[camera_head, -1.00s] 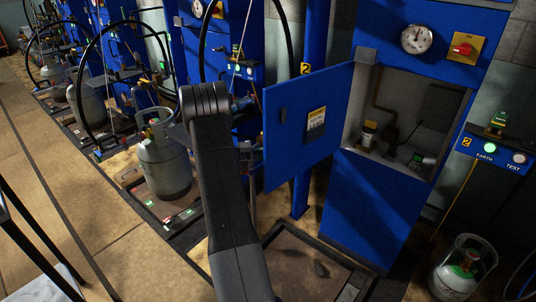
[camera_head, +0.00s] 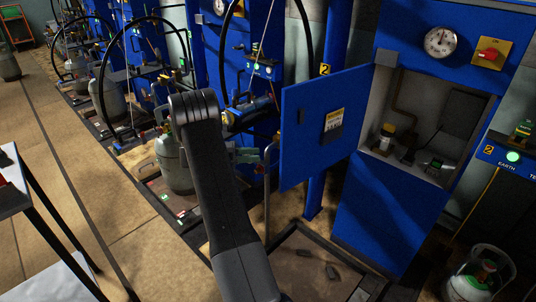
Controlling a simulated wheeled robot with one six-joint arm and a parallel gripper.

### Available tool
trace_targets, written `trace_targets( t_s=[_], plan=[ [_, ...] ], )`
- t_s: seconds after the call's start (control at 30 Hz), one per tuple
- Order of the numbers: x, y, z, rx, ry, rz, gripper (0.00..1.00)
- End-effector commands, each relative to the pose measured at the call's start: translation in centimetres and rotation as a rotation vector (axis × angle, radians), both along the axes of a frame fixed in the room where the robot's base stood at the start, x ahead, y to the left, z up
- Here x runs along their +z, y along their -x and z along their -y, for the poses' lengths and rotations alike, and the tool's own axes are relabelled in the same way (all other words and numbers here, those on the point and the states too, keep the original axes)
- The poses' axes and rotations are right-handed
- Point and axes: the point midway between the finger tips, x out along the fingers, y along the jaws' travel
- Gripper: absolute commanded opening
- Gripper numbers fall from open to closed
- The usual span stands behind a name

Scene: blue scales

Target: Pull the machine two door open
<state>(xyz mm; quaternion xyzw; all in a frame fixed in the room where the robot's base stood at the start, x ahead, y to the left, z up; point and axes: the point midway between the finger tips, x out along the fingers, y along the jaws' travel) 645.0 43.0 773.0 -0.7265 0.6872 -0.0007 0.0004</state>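The machine two door (camera_head: 325,125) is a blue panel with a yellow and black label. It stands swung open to the left of its blue cabinet (camera_head: 385,210), and the grey compartment (camera_head: 440,105) behind it is exposed. Pipes and small fittings show inside. My dark arm rises from the bottom middle and bends at the top, left of the door, apart from it in the picture.
A gas cylinder (camera_head: 174,162) stands left of my arm. Another cylinder (camera_head: 480,280) is at the lower right. A table (camera_head: 15,195) with dark legs is at the left edge. A dark-framed floor platform (camera_head: 305,262) lies before the cabinet. The tan floor at left is open.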

Motion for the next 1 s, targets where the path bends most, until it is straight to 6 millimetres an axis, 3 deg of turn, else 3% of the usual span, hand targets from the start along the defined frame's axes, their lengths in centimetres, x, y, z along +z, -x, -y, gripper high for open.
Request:
trace_targets(
  t_s=[0.2,0.63,0.77,1.0],
  plan=[
    [0.1,0.1,-2.1,0.001,0.001,0.001,0.29],
    [0.0,0.1,-2.1,-0.001,0.001,0.0,0.29],
    [0.0,0.0,-0.9,-0.002,0.0,-0.001,0.29],
    [0.1,-0.2,3.5,-0.003,0.001,0.0,0.29]
  ],
)
